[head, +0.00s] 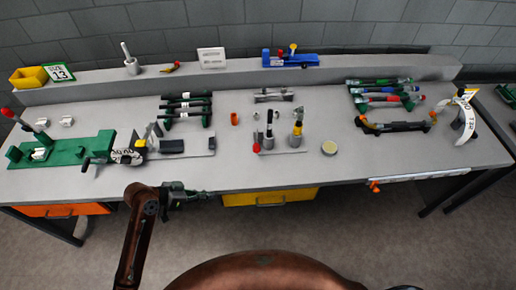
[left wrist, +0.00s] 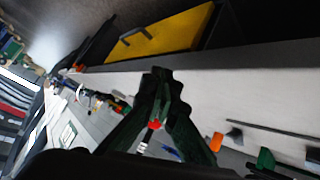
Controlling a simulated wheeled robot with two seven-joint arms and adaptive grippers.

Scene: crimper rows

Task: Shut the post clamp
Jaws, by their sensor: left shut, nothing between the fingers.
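A grey plate (head: 281,153) in the middle of the bench carries two upright posts. The left post (head: 270,142) is dark and stands beside a red knob (head: 256,148). The right post (head: 297,128) has a yellow band. I take this to be the post clamp, but its jaw is too small to read as open or shut. My left gripper (head: 211,195) is shut and empty in front of the bench's front edge, to the left of and nearer than the plate. It also shows in the left wrist view (left wrist: 161,72). My right gripper is not in view.
A green fixture (head: 62,150) with a red-knobbed lever stands at the left. Racks of tools (head: 387,95) fill the right rear. A yellow drawer (head: 270,198) is below the front edge. The bench (head: 225,172) is clear along its front middle.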

